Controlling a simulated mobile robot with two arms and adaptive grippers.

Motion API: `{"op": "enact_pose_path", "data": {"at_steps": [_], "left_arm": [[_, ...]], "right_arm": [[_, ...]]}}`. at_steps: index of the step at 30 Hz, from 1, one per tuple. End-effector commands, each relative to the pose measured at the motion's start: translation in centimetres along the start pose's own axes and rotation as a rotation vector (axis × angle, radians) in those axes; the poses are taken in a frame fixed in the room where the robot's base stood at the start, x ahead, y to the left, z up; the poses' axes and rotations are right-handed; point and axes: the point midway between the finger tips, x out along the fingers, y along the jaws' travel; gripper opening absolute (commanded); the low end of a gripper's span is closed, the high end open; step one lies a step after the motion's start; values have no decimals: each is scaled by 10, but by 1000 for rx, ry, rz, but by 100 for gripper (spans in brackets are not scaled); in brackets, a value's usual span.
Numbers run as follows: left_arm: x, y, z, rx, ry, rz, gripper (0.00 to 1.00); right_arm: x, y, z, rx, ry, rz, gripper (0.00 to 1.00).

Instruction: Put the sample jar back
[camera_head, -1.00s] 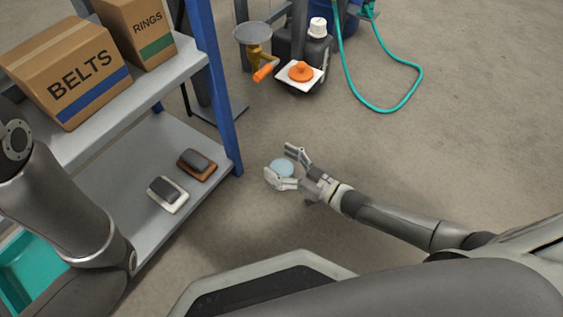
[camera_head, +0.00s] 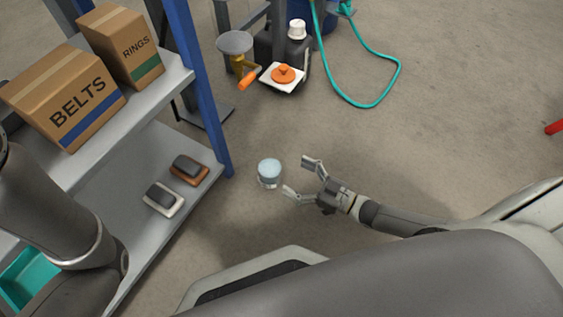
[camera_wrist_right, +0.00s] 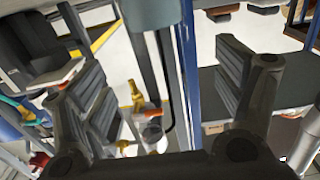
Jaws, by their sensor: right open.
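The sample jar (camera_head: 269,173) is a small clear jar with a pale blue top. In the head view it looks upright, just right of the shelf's blue post. I cannot tell what it rests on. My right gripper (camera_head: 297,177) is open and empty to the right of the jar, its fingers pointing toward it with a visible gap. In the right wrist view the open fingers (camera_wrist_right: 170,95) have no object clearly held between them. My left arm shows at the left edge of the head view, but its gripper is out of view.
A grey shelf (camera_head: 160,145) with a blue post (camera_head: 203,95) stands at left, holding boxes and two small dark-topped blocks. A funnel (camera_head: 234,43) with an orange-handled valve and a dark container (camera_head: 295,60) stand behind. A teal hose (camera_head: 392,85) lies on open floor at right.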

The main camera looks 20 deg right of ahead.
Motion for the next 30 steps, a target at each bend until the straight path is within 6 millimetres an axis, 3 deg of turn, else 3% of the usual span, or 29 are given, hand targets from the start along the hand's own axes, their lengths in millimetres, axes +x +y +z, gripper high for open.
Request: {"op": "enact_pose_path", "data": {"at_steps": [6,14,17,20,23,26,27,29,30], "left_arm": [[11,-2,4,0,0,0,40],[11,-2,4,0,0,0,40],[11,-2,4,0,0,0,40],[11,-2,4,0,0,0,40],[11,-2,4,0,0,0,40],[11,-2,4,0,0,0,40],[11,-2,4,-1,0,0,40],[11,-2,4,-1,0,0,40],[11,-2,4,-1,0,0,40]], "right_arm": [[-24,0,-1,0,0,0,86],[-27,0,0,0,1,0,86],[-21,-1,-5,-2,16,-1,86],[3,-3,-27,-11,69,-6,86],[48,-10,-77,-34,180,-17,86],[100,-21,-158,-72,344,-31,86],[118,-26,-195,-92,413,-35,86],[138,-34,-252,-123,519,-42,86],[148,-41,-292,-145,590,-45,86]]}}
